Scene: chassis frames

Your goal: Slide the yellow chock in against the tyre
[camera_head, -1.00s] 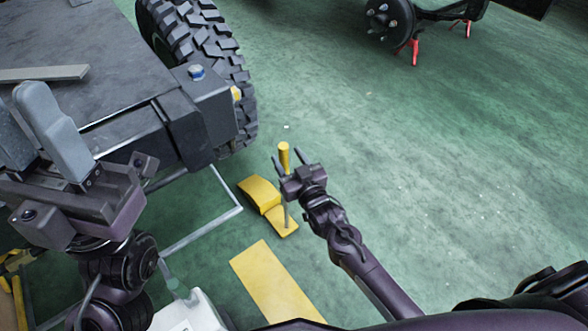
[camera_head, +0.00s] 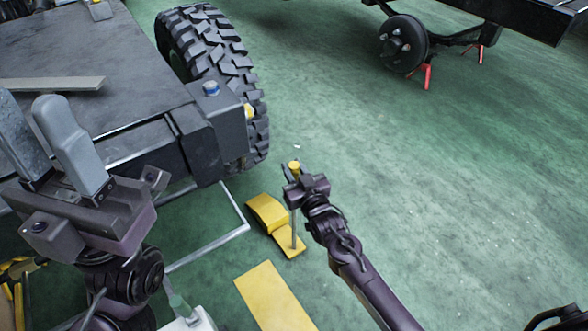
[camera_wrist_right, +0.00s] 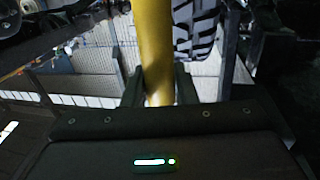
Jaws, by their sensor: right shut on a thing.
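The yellow chock (camera_head: 267,212) sits on the green floor below the tyre (camera_head: 210,45), with a strip of floor between them. A thin metal rod rises from its low end to a yellow handle (camera_head: 294,165). My right gripper (camera_head: 293,174) is shut on this handle, above the chock. In the right wrist view the yellow handle (camera_wrist_right: 155,50) stands between the fingers, with the tyre tread (camera_wrist_right: 197,25) behind. My left gripper (camera_head: 45,125) is at the left over the vehicle's dark frame, its grey fingers apart and empty.
The dark chassis (camera_head: 90,70) with its corner block (camera_head: 215,125) stands left of the chock. A grey floor frame (camera_head: 210,247) lies beside it. A yellow floor stripe (camera_head: 273,298) is in front. Floor to the right is open, up to a hub (camera_head: 402,42) on red stands.

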